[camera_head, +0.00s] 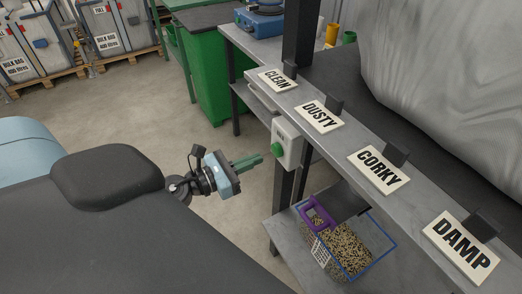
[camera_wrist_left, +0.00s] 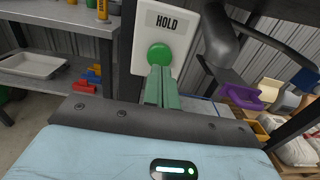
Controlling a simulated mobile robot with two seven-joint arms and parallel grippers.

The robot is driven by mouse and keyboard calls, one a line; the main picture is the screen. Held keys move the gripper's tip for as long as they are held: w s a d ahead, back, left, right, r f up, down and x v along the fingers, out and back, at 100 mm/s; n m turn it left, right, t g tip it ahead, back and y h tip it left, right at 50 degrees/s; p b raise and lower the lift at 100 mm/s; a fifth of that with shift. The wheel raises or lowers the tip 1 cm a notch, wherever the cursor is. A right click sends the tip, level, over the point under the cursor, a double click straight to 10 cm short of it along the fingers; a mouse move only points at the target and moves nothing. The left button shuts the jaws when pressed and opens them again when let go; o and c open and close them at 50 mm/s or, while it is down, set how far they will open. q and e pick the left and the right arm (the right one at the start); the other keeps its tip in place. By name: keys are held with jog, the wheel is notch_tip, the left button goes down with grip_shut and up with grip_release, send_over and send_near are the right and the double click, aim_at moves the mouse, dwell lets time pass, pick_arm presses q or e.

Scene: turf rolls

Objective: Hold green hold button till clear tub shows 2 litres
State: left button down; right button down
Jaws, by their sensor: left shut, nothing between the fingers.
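The green button (camera_head: 278,150) sits on a pale box on the post under the sloping bench. In the left wrist view the button (camera_wrist_left: 160,55) is below a HOLD label (camera_wrist_left: 167,21). My left gripper (camera_head: 258,159) is shut and empty, its green fingers pointing at the button. In the left wrist view its fingertips (camera_wrist_left: 161,70) overlap the button's lower edge; I cannot tell whether they touch it. The clear tub (camera_head: 381,254), blue-rimmed, stands on the lower shelf, holding pale and dark granules. Its side markings are too small to read. My right gripper is out of view.
A dark chute (camera_head: 342,200) and a purple piece (camera_head: 316,217) are at the tub's back edge. The upper ledge carries CLEAN, DUSTY, CORKY and DAMP signs (camera_head: 379,169). A green bin (camera_head: 211,85) stands behind. Floor left of the post is clear.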

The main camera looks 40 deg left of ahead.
aim_at(275, 150)
pick_arm(q)
jog(key=shift+x, duration=1.25)
jog(key=shift+w+d+p, duration=0.3)
jog(key=shift+w+p, duration=0.05)
jog(key=shift+w, duration=0.2)
jog(key=shift+x, duration=0.9)
jog(key=shift+r, duration=0.2)
jog(key=shift+d, duration=0.1)
dwell(0.4)
